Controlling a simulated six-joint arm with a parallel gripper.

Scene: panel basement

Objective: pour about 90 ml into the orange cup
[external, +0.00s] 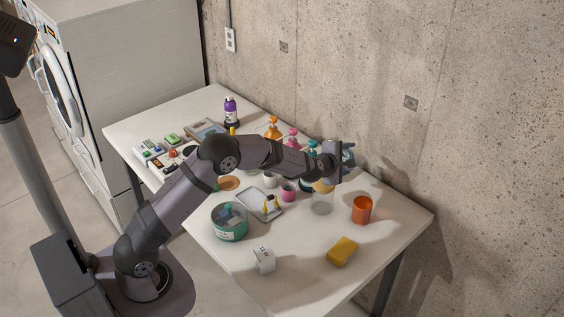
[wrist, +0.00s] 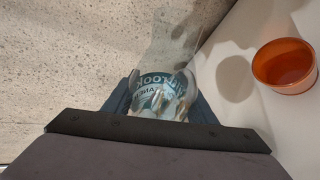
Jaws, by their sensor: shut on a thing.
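The orange cup (external: 362,210) stands upright on the right part of the table. It also shows at the right of the wrist view (wrist: 285,66), its open top facing up; I cannot tell whether it holds liquid. My gripper (external: 343,158) is above the table, to the left of and beyond the cup. In the wrist view, its fingers are shut around a clear vessel (wrist: 170,45) with a dark, lettered label, apart from the cup. The vessel's contents are unclear. In the external view, a clear glass shape (external: 322,203) shows below the gripper; I cannot tell whether it is the held vessel.
A yellow sponge (external: 342,251) and a small white lettered block (external: 264,260) lie near the front. A green-rimmed round tub (external: 229,222), a grey tray (external: 253,203) and a pink cup (external: 288,192) stand left. Several pump bottles (external: 273,127) line the concrete wall. Table right of the cup is clear.

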